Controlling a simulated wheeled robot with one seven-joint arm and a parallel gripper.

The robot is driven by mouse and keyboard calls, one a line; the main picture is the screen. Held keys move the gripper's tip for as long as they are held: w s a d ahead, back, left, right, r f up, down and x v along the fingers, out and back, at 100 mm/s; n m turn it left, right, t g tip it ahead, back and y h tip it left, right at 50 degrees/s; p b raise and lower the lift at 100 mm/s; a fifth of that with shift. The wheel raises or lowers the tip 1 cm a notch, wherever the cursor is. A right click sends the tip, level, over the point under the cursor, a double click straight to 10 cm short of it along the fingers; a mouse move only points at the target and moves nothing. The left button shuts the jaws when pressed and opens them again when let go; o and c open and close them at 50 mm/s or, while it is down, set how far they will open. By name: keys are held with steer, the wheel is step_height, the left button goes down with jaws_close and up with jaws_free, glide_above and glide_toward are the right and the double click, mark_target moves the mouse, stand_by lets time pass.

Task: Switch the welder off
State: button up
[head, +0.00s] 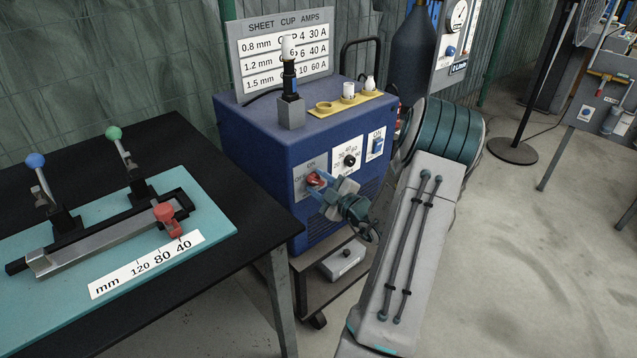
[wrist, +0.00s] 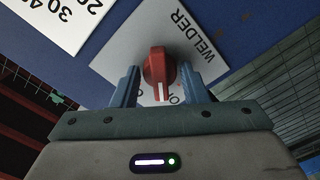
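The welder is a blue box (head: 270,140) on a low cart, with a red rotary knob (head: 314,179) on a white OFF/ON plate on its front. My gripper (head: 334,190) is right in front of this knob and partly hides the plate. In the wrist view the red knob (wrist: 158,72) stands between the two blue fingers, on a plate (wrist: 125,52) marked WELDER. The fingers are apart, one on each side, with what looks like a narrow gap to the knob. The knob's white mark points down in that view; the labels there are partly hidden.
Cups stand on a yellow tray (head: 325,109) on the welder's top. A black table (head: 205,150) with a clamp jig is at left; a gas bottle (head: 410,50) stands behind.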

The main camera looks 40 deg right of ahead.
mark_target(318, 183)
steer(key=c, duration=0.7)
steer(key=n+b, duration=0.1)
steer(key=n, duration=0.2)
steer(key=shift+f, duration=0.15)
steer(key=n+b, duration=0.2)
steer(key=n, duration=0.2)
steer(key=o, duration=0.7)
steer(key=shift+s, duration=0.15)
steer(key=shift+s+d+p, duration=0.2)
steer(key=shift+s+p, duration=0.85)
steer(key=shift+s, duration=1.35)
